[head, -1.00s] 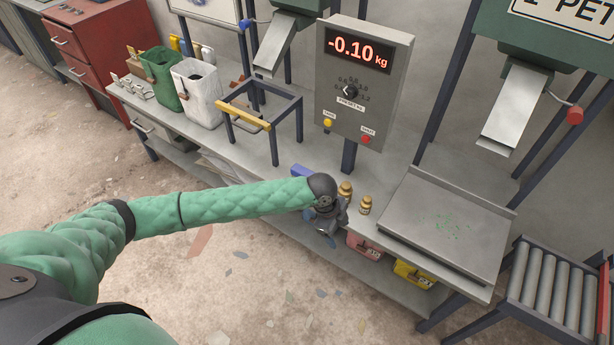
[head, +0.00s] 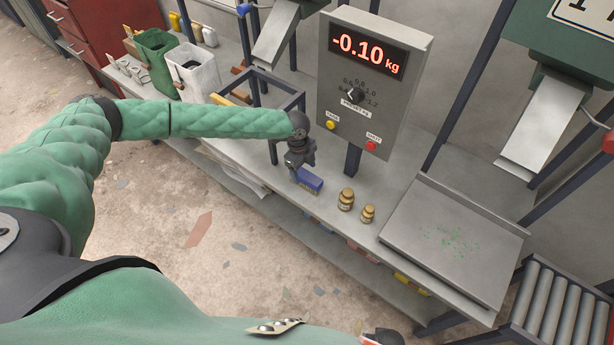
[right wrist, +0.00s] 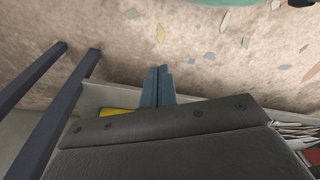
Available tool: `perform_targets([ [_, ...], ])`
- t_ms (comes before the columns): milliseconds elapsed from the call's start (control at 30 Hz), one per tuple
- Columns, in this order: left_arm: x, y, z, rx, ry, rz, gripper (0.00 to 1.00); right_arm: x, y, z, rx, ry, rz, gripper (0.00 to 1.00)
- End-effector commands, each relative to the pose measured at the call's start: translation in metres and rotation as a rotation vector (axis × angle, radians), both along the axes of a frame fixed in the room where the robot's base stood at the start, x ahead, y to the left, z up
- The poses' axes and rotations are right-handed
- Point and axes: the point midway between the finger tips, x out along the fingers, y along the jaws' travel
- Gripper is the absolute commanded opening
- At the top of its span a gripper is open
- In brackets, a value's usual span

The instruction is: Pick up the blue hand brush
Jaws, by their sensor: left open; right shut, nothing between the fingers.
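The blue hand brush (head: 310,180) lies on the grey bench in the head view, left of two small brown jars. Its left end is partly hidden by my left gripper (head: 294,174). The left gripper is open and points down at that end of the brush; I cannot tell whether it touches it. My right gripper (right wrist: 158,72) shows in the right wrist view with its blue fingers shut and nothing between them, with the floor behind.
The two brown jars (head: 346,199) stand right of the brush, before the grey scale plate (head: 415,255) with green flakes. A control box (head: 367,95) reading -0.10 kg and a dark frame (head: 297,102) rise behind. White (head: 196,78) and green bins stand at left.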

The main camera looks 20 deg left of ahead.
Motion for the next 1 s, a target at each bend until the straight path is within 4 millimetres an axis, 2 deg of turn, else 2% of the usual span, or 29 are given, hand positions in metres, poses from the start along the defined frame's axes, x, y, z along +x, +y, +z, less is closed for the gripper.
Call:
perform_targets([
  [33,0.001,-0.001,-0.002,0.001,0.000,0.000,0.71,-0.012,-0.002,-0.007,-0.003,0.013,0.001,0.00],
  [100,0.001,-0.001,-0.005,0.001,0.000,0.001,0.71,-0.020,-0.005,-0.013,-0.007,0.018,0.003,0.00],
  [133,0.001,-0.001,-0.006,0.001,0.000,0.000,0.71,-0.020,-0.007,-0.014,-0.010,0.015,0.005,0.00],
  [200,0.001,-0.003,-0.011,0.001,0.000,0.000,0.71,0.002,-0.020,-0.019,-0.024,-0.014,0.011,0.00],
  [233,0.002,-0.003,-0.013,0.001,0.000,0.000,0.71,0.002,-0.021,-0.023,-0.025,-0.018,0.012,0.00],
  [600,0.002,-0.009,-0.049,0.002,0.001,0.002,0.71,-0.013,-0.031,-0.061,-0.032,-0.040,0.017,0.00],
  [933,0.002,-0.010,-0.055,0.001,-0.001,0.001,0.71,-0.016,-0.032,-0.066,-0.033,-0.043,0.018,0.00],
  [967,0.002,-0.010,-0.055,0.001,-0.001,0.001,0.69,-0.016,-0.032,-0.066,-0.032,-0.043,0.018,0.00],
  [1000,0.002,-0.010,-0.055,0.001,-0.001,0.001,0.61,-0.016,-0.032,-0.066,-0.032,-0.043,0.018,0.00],
])
